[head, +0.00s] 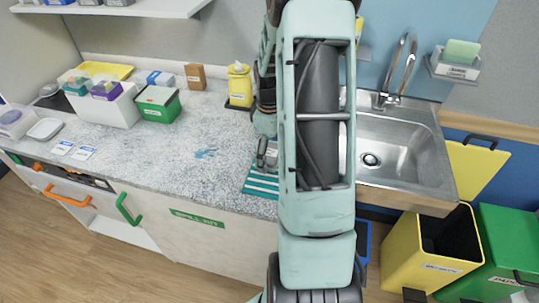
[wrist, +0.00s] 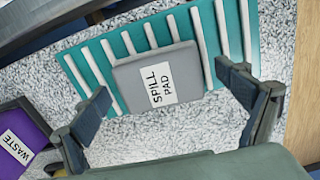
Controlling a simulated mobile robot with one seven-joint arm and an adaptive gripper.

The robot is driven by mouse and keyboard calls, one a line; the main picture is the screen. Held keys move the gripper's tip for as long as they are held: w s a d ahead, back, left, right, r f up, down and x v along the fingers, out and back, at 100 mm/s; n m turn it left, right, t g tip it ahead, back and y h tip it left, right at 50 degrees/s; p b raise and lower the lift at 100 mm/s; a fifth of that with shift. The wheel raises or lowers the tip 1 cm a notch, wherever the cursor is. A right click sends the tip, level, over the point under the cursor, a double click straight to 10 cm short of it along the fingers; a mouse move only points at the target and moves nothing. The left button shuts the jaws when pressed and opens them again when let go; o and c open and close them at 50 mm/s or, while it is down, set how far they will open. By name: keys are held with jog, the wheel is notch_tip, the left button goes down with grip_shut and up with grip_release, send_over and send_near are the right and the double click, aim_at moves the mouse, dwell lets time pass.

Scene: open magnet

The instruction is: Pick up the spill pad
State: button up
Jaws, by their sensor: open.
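The spill pad (wrist: 160,80) is a flat grey block with a white "SPILL PAD" label. In the wrist view it lies on a teal rack with white stripes (wrist: 92,66). My gripper (wrist: 161,83) is open, with one finger to the left of the pad and the other to the right. The pad shows between the fingers, and I see no contact. In the head view the striped rack (head: 262,188) lies at the counter's front edge, left of the sink. My arm and gripper hide much of that area, and I cannot clearly tell the pad there.
A purple container labelled "WASTE" (wrist: 24,138) is left of the rack in the wrist view. The sink (head: 385,150) lies right of my arm. The speckled counter (head: 150,165) is largely clear to the left.

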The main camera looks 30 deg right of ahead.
aim_at(270, 152)
jog(key=shift+c, duration=0.5)
jog(key=c, duration=1.1)
jog(key=shift+r, duration=0.1)
jog(key=shift+c, duration=0.2)
jog(key=shift+w+r, duration=0.1)
jog(key=shift+r, duration=0.4)
jog(key=shift+s+r, duration=0.2)
jog(key=shift+r, duration=1)
jog(key=s+a+r+b, duration=0.2)
jog(key=s+r, duration=0.7)
jog(key=s, duration=0.4)
jog(key=shift+s+a+r, duration=0.2)
jog(key=shift+s, duration=0.1)
